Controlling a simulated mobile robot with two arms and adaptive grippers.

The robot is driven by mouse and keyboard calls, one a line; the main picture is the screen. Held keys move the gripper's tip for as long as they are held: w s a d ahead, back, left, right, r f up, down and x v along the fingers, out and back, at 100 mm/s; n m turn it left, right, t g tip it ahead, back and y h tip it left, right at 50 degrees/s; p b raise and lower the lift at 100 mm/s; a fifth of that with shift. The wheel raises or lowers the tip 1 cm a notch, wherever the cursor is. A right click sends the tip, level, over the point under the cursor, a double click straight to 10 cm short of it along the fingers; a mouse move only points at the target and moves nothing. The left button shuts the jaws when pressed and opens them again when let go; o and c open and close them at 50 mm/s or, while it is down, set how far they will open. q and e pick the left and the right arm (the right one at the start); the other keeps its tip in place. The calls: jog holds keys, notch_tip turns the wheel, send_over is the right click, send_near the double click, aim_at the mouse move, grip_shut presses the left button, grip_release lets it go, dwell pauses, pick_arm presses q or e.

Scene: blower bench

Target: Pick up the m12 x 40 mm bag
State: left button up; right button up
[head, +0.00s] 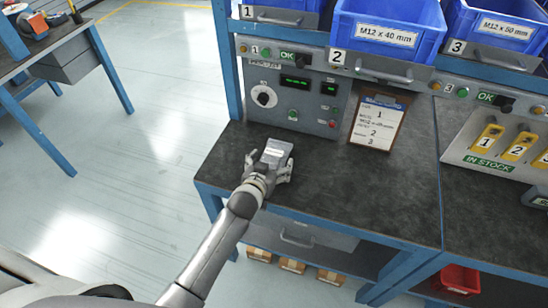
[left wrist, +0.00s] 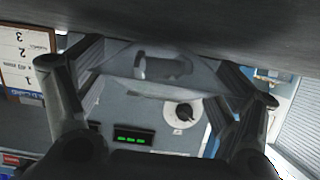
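My left gripper (head: 268,165) is at the bag, with one finger on each side. In the left wrist view, the translucent bag (left wrist: 160,68) spans the space between the widely spaced fingers of my left gripper (left wrist: 160,82). Whether the pads press on its edges cannot be told. A blue bin marked M12 x 40 mm (head: 387,37) stands on the shelf above. My right gripper is not in view.
A control panel (head: 293,102) with a knob and green displays stands behind the bag. A clipboard (head: 379,120) leans to its right. The dark bench top (head: 335,190) is clear right of my gripper. Yellow numbered units (head: 517,146) stand far right.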

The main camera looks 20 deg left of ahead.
pick_arm(q)
jog(key=c, duration=1)
jog(key=shift+o, duration=0.2)
jog(key=shift+r, duration=0.2)
